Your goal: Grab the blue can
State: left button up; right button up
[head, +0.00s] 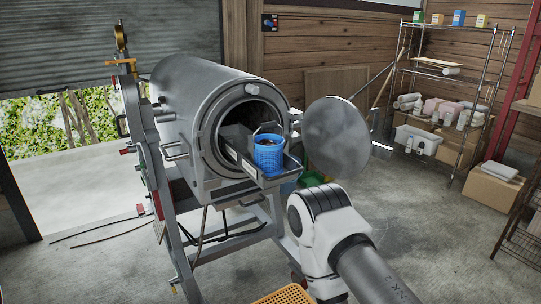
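The blue can (268,158) stands upright on a metal tray (283,176) that sticks out of the open mouth of a large grey steel drum (213,124). The can is open at the top, has a raised wire handle, and holds something brown. My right arm comes in from the lower right, and its white joint is in front of and below the can, apart from it. I see no fingertips of my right gripper. My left arm and gripper are not in view.
The round drum door (336,137) hangs open just right of the can. A green crate (313,179) is on the floor behind my arm. An orange basket (284,294) is at the bottom edge. A wire shelf (447,95) with boxes stands at the right. Floor between is clear.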

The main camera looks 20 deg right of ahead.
aim_at(268, 148)
jog(key=l, duration=0.45)
jog(key=k+l+u, duration=0.15)
jog(key=l, duration=0.75)
jog(key=l+u, duration=0.1)
jog(key=l, duration=0.35)
jog(key=k+l+u, duration=0.1)
jog(key=l, duration=0.3)
jog(key=k+l, duration=0.15)
jog(key=l, duration=0.3)
jog(key=k+l+u, duration=0.15)
jog(key=l, duration=0.3)
jog(key=i, duration=0.05)
